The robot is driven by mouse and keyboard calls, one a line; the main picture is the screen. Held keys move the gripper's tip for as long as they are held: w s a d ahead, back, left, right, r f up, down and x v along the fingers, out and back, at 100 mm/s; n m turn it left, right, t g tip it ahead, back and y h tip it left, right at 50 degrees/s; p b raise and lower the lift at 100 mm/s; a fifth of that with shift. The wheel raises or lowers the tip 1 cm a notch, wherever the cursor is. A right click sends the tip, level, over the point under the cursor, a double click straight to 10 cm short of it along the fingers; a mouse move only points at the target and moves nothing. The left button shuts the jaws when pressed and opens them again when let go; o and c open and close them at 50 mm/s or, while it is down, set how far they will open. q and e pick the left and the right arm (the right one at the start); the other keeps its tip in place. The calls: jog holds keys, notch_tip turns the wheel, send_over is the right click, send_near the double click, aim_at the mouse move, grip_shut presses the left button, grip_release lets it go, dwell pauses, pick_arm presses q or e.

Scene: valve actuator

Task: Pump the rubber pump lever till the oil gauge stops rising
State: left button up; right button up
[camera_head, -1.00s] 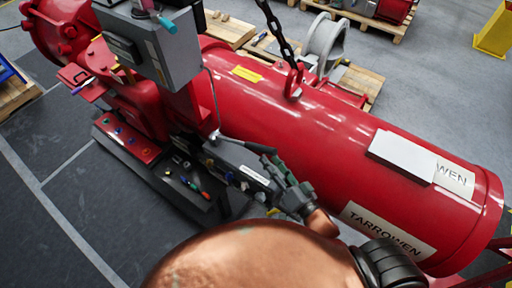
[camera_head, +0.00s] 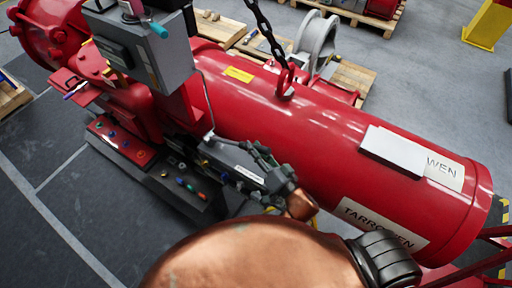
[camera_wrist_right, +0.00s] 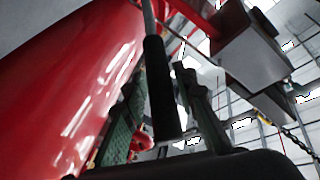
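The pump lever has a black rubber grip on a thin metal rod. In the head view the lever (camera_head: 226,141) extends right from the grey pump body beside the red cylinder. In the right wrist view the black grip (camera_wrist_right: 160,90) stands almost upright between the two fingers. My right gripper (camera_head: 258,160) is around the grip; in the right wrist view its fingers (camera_wrist_right: 160,105) stand on both sides with gaps visible, so it looks open. Whether a finger touches the grip is unclear. The oil gauge cannot be made out. My left gripper is not in view.
The large red cylinder (camera_head: 330,140) lies just behind the lever. A grey control box (camera_head: 150,55) stands on the left above a panel of coloured knobs (camera_head: 120,140). A chain with a red hook (camera_head: 286,82) hangs over the cylinder. Pallets stand behind.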

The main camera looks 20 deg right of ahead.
grip_shut()
dwell(0.3)
jog(key=f+b, duration=0.1)
jog(key=b, duration=0.1)
jog(key=f+t+b, duration=0.1)
jog(key=f+b, duration=0.1)
jog(key=b, duration=0.1)
jog(key=s+d+f+m+t+b, duration=0.1)
jog(key=f+b, duration=0.1)
jog(key=b, duration=0.1)
jog(key=shift+s+f+y, duration=0.1)
jog(key=shift+f+y, duration=0.15)
jog(key=shift+y, duration=0.05)
jog(key=shift+s+f+t+b, duration=0.15)
jog(key=shift+f+t+b, duration=0.2)
jog(key=shift+b, duration=0.45)
jog(key=shift+o, duration=1.9)
grip_release()
jog(key=shift+d+r, duration=0.1)
